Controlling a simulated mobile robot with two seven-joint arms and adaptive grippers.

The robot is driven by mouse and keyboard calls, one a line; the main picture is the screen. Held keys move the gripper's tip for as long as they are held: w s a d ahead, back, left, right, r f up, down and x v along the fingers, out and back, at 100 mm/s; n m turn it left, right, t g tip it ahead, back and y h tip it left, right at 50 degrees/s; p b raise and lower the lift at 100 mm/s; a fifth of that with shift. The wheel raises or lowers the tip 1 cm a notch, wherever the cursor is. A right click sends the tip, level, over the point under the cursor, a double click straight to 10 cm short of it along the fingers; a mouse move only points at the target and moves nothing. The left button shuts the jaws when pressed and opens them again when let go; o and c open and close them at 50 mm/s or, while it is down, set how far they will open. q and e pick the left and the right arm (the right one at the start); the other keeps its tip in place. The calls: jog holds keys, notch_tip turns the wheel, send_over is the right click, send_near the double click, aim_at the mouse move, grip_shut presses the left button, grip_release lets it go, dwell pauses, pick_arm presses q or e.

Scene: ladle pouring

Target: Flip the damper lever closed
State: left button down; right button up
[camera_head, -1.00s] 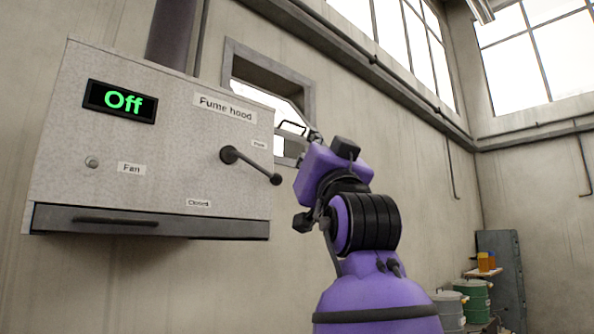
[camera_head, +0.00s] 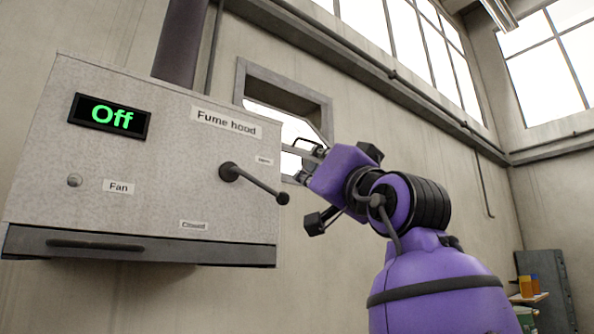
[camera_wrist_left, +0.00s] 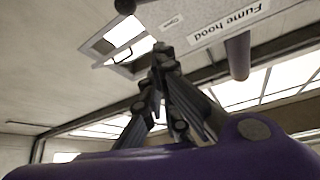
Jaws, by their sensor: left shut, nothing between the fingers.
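The damper lever (camera_head: 255,184) is a dark rod on the grey fume hood panel (camera_head: 150,180). It slopes down to the right from its round pivot to a ball end. A small label (camera_head: 264,160), which seems to read Open, is above the rod; the Closed label (camera_head: 194,225) is below and left of the pivot. My left gripper (camera_head: 303,162) is just right of the panel, above and right of the ball end, apart from it in the picture. Its fingers (camera_wrist_left: 160,65) are together and empty. A dark rounded end (camera_wrist_left: 125,6), probably the lever's, shows at the wrist view's top edge. My right gripper is out of view.
A framed wall opening (camera_head: 285,85) is behind my gripper. A cabinet (camera_head: 548,280) stands far right.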

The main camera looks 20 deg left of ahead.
aim_at(257, 184)
pick_arm(q)
jog(key=s+r+p+x, duration=0.1)
jog(key=p+x, duration=0.1)
jog(key=x, duration=0.7)
jog(key=f, duration=0.1)
jog(key=a+f, duration=0.1)
jog(key=f, duration=0.2)
jog(key=shift+w+a+f, duration=0.1)
jog(key=shift+w+a, duration=0.05)
jog(key=shift+a, duration=0.25)
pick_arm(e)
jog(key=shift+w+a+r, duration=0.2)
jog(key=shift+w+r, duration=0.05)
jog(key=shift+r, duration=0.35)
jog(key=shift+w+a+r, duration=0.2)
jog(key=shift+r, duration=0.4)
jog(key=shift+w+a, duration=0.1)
